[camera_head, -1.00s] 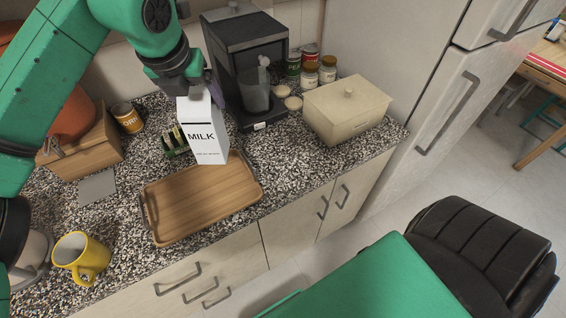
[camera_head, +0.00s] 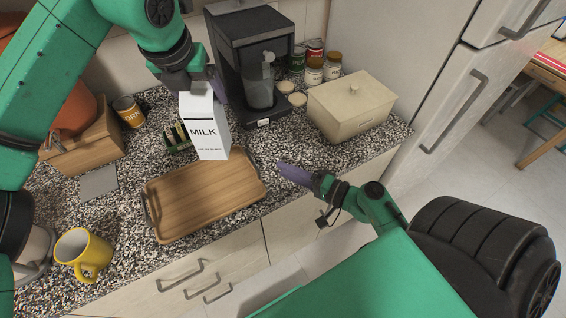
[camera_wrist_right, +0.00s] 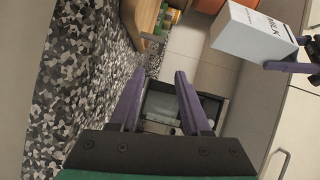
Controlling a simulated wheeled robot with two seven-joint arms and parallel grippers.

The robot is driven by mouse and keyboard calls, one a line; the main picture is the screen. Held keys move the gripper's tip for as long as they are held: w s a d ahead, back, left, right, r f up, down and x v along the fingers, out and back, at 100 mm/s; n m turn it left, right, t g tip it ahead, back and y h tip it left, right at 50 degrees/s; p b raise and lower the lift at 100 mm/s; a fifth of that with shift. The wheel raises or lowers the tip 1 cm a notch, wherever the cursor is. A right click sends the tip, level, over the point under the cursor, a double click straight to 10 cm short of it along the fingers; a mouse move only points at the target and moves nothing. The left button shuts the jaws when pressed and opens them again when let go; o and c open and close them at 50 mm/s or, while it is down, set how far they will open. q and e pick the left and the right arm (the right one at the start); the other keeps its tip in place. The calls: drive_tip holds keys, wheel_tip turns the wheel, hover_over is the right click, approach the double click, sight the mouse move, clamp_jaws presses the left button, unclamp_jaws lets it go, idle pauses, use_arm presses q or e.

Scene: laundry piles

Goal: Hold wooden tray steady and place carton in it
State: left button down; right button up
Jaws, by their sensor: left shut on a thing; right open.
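The white milk carton (camera_head: 211,143) is upright at the back edge of the wooden tray (camera_head: 190,207); whether it touches the tray or counter is unclear. My left gripper (camera_head: 203,88) is shut on the carton's top. The tray lies flat on the counter, with a dark handle at its left end. My right gripper (camera_head: 290,172) is just right of the tray, apart from it; its open, empty purple fingers (camera_wrist_right: 160,88) show in the right wrist view. That view also shows the carton (camera_wrist_right: 248,35) at upper right and a strip of the tray (camera_wrist_right: 146,14) at the top.
A coffee machine (camera_head: 246,60) stands behind the tray, to the right of the carton. A beige bread box (camera_head: 350,112) and jars are at the back right. A yellow mug (camera_head: 82,253) is at front left. A green rack (camera_head: 178,138) sits left of the carton.

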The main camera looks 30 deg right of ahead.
drive_tip(key=x, duration=1.2)
drive_tip(key=shift+d, duration=0.1)
clamp_jaws()
drive_tip(key=shift+s, duration=0.1)
idle(0.8)
